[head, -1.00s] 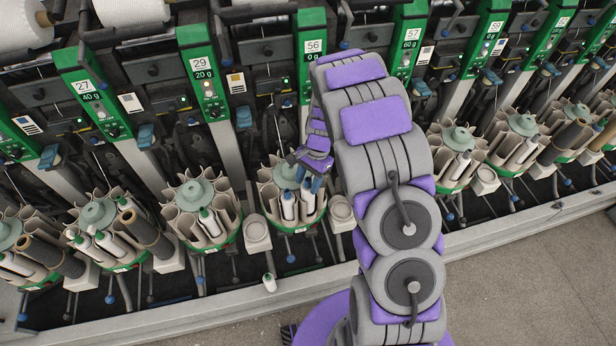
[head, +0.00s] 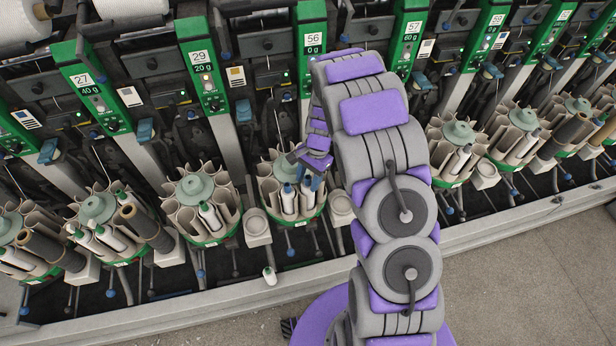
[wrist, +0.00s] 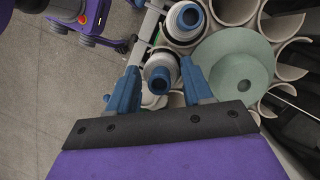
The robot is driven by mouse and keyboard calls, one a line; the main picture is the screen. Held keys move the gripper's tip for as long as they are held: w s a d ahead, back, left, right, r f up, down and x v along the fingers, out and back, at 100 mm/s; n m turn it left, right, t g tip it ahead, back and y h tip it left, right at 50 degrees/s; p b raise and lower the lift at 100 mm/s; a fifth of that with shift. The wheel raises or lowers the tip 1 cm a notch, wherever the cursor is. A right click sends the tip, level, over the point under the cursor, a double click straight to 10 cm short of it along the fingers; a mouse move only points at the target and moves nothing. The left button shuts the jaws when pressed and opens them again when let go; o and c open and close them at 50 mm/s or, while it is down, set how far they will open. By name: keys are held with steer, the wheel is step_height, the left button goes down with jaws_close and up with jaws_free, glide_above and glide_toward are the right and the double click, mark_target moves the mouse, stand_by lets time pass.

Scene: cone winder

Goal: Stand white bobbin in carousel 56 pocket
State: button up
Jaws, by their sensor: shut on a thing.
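The carousel (head: 264,190) under the sign 56 (head: 313,39) is a ring of beige pockets around a grey-green hub (wrist: 238,66). My gripper (head: 308,178) is over its front right side. In the wrist view its blue fingers (wrist: 160,80) are shut on a white bobbin (wrist: 160,68) with a blue top. In the head view this white bobbin (head: 306,202) looks upright at the front pockets; its foot is hidden, so I cannot tell if it rests on the bottom. A second blue-topped bobbin (wrist: 187,20) stands in the carousel beside it, also seen in the head view (head: 288,201).
Neighbouring carousels (head: 196,195) with other bobbins stand left and right. Round cups (head: 256,224) flank carousel 56. The floor (head: 500,270) in front is clear.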

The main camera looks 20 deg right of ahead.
steer(key=shift+f, duration=0.7)
steer(key=o, duration=1.2)
steer(key=p+v, duration=0.2)
steer(key=v, duration=1.5)
steer(key=shift+d+r, duration=0.1)
steer(key=shift+r, duration=0.1)
